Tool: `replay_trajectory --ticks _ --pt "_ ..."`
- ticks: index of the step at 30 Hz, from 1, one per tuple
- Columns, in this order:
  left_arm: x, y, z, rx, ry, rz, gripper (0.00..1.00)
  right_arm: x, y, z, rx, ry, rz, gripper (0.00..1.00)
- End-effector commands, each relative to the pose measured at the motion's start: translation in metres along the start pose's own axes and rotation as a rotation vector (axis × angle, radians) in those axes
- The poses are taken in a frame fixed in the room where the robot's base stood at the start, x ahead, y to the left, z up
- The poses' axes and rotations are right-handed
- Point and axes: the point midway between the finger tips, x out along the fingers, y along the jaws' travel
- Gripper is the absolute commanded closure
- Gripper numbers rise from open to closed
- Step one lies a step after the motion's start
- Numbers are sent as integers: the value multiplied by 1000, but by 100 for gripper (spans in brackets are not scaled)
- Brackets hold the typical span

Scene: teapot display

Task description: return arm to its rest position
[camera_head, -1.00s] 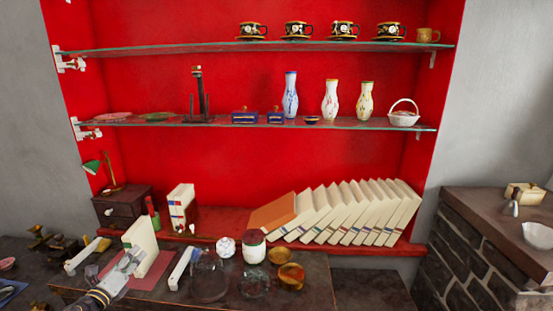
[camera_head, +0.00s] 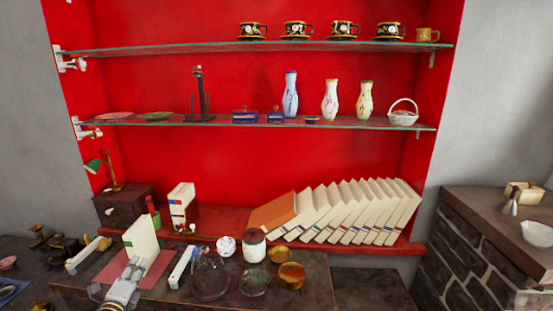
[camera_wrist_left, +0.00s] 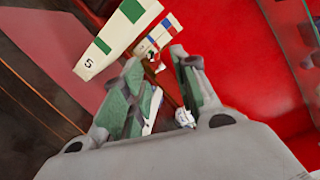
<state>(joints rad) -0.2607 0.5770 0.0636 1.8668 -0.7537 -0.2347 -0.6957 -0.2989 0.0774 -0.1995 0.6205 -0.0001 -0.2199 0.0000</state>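My left gripper (camera_head: 136,262) is low at the left of the head view, over the dark red mat (camera_head: 158,272) and in front of an upright white book (camera_head: 143,233). In the left wrist view, the gripper (camera_wrist_left: 160,72) has its two green-padded fingers apart with a gap between them, and nothing is held. The white book with green bands and a "5" (camera_wrist_left: 112,38) shows beyond the fingers, apparently clear of them. My right gripper is in neither view.
White bookends (camera_head: 182,268) flank the mat. Glassware (camera_head: 210,277), a lidded jar (camera_head: 253,246) and amber bowls (camera_head: 290,275) stand to the right. Leaning books (camera_head: 350,213) fill the red shelf behind. Glass shelves (camera_head: 220,121) above hold vases and cups.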

Motion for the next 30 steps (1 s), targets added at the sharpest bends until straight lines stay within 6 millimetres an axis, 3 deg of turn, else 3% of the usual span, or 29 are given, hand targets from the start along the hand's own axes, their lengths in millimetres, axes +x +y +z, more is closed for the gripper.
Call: replay_trajectory --ticks 17,30 --pt "-87 42 -72 -736 -213 394 71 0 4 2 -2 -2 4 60" --pt "-186 56 -149 -1201 -365 796 71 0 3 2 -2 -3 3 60"
